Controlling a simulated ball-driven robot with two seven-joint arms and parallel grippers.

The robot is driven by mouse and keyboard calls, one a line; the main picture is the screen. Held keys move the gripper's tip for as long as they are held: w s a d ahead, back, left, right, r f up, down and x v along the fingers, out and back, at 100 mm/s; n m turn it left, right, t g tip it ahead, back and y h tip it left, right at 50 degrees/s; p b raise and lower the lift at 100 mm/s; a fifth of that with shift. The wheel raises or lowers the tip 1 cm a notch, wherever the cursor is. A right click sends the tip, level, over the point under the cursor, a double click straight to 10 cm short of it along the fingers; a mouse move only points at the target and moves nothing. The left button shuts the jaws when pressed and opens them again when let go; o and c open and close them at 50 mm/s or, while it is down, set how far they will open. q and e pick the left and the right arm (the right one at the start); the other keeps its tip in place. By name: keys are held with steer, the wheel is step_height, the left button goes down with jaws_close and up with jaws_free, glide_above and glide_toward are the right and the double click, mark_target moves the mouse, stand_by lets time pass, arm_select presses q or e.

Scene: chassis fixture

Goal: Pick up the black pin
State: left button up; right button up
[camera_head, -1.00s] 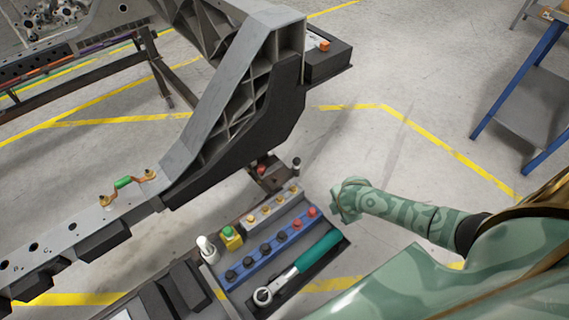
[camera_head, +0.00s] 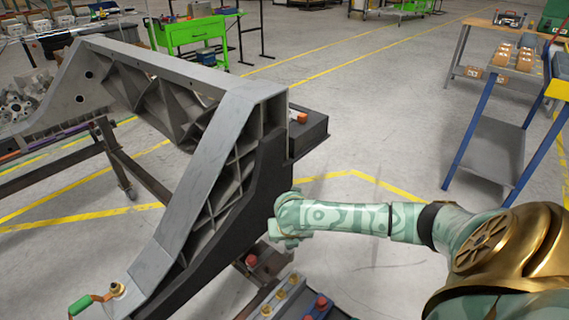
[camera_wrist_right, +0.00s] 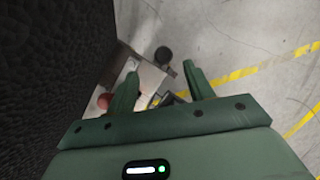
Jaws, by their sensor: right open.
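A black pin (camera_wrist_right: 163,54) shows in the right wrist view as a round dark top beside a pale metal bracket (camera_wrist_right: 150,76). My right gripper (camera_wrist_right: 160,69) is open, and nothing shows held between its two green fingers. The pin appears just beyond the fingertips, between their lines; whether they touch cannot be told. In the head view my right gripper (camera_head: 283,231) is beside the dark chassis beam, above the bracket (camera_head: 262,268), and the pin cannot be made out there. My left gripper is not in view.
The large grey chassis beam (camera_head: 205,185) stands close left of my right gripper. It also fills the left of the wrist view as a dark wall (camera_wrist_right: 50,70). A red knob (camera_head: 251,261) sits on the bracket. Open floor lies right, before a blue-legged table (camera_head: 490,150).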

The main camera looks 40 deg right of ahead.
steer(key=b, duration=0.4)
glide_above(289, 251)
steer(key=f, duration=0.4)
steer(key=shift+s+f, duration=0.35)
steer(key=shift+w+d+f, duration=0.1)
steer(key=shift+w+f, duration=0.15)
steer(key=shift+f, duration=0.3)
steer(key=shift+w+d, duration=0.1)
steer(key=shift+w, duration=0.05)
steer(key=shift+r, duration=0.3)
steer(key=shift+c, duration=0.3)
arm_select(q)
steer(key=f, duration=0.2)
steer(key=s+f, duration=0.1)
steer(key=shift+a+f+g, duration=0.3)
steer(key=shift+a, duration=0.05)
arm_select(e)
jaws_close()
